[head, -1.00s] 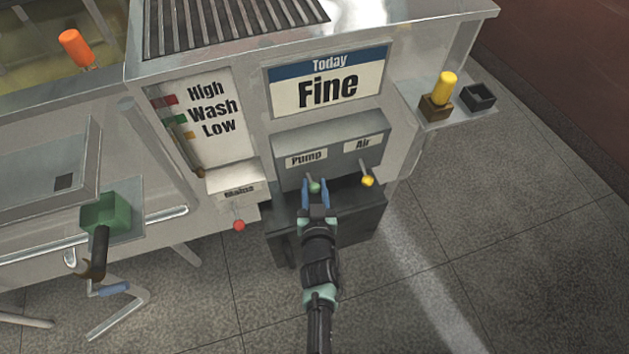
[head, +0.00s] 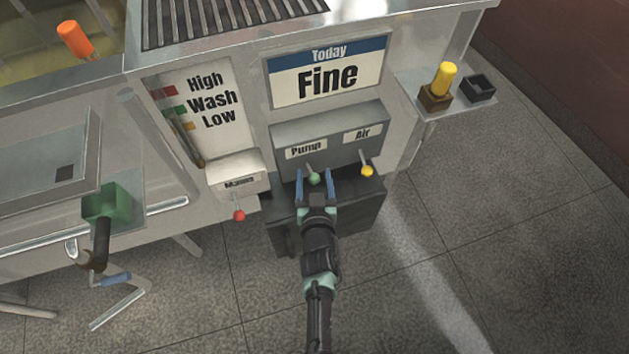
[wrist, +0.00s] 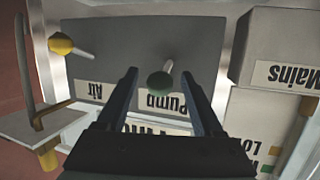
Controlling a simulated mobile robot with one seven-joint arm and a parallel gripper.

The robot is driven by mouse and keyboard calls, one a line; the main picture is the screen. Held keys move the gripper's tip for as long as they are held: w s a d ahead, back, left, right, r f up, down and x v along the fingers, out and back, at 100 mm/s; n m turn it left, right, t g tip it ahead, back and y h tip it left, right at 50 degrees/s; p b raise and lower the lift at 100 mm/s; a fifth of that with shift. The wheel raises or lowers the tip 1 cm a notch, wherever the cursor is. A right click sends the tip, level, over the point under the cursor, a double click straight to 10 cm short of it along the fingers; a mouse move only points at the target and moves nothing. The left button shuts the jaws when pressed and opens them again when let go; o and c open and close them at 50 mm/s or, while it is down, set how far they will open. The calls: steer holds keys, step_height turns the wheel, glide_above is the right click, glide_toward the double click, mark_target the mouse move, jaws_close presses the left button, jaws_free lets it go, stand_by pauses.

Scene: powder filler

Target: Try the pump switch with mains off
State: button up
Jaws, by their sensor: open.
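The pump switch (head: 314,179) is a short lever with a green knob under the "Pump" label on a grey box. Its green knob also shows in the wrist view (wrist: 160,83). My gripper (head: 314,174) is open, with one blue finger on each side of the knob. In the wrist view the open fingers (wrist: 158,70) flank the knob with gaps on both sides. The mains switch (head: 239,215), a lever with a red knob, hangs downward below the "Mains" box to the left.
The air switch (head: 367,171), with a yellow knob, is close to the right of the pump switch. A "Wash" gauge panel (head: 205,115) is above the mains box. A green block with a crank (head: 107,205) sits at left. A yellow peg (head: 444,80) stands on the right shelf.

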steer(key=p+v, duration=0.5)
steer(key=v, duration=0.8)
steer(key=w+d+r+t+h+p, duration=0.15)
steer(key=w+r, duration=0.35)
steer(key=r, duration=0.6)
steer(key=w+r+m+t+p, duration=0.15)
steer(key=w+r, duration=0.25)
steer(key=r, duration=0.7)
steer(key=w+d+r+n+t+h+p, duration=0.15)
steer(key=w+r, duration=0.35)
steer(key=r, duration=0.5)
step_height(320, 180, up, 26)
steer(key=m+t+p, duration=0.2)
steer(key=t+p, duration=0.1)
steer(key=s+a+r+t+p, duration=0.1)
steer(key=s+r, duration=0.4)
steer(key=r, duration=0.3)
steer(key=s+a+r+n+t+y+p, duration=0.1)
steer(key=s+r+t, duration=0.1)
steer(key=s+r, duration=0.4)
steer(key=s+a+r+t+y+p, duration=0.1)
steer(key=s+r, duration=0.4)
steer(key=r, duration=0.7)
steer(key=shift+s+a+n+t, duration=0.2)
steer(key=shift+a+n+t, duration=0.2)
steer(key=shift+t, duration=0.05)
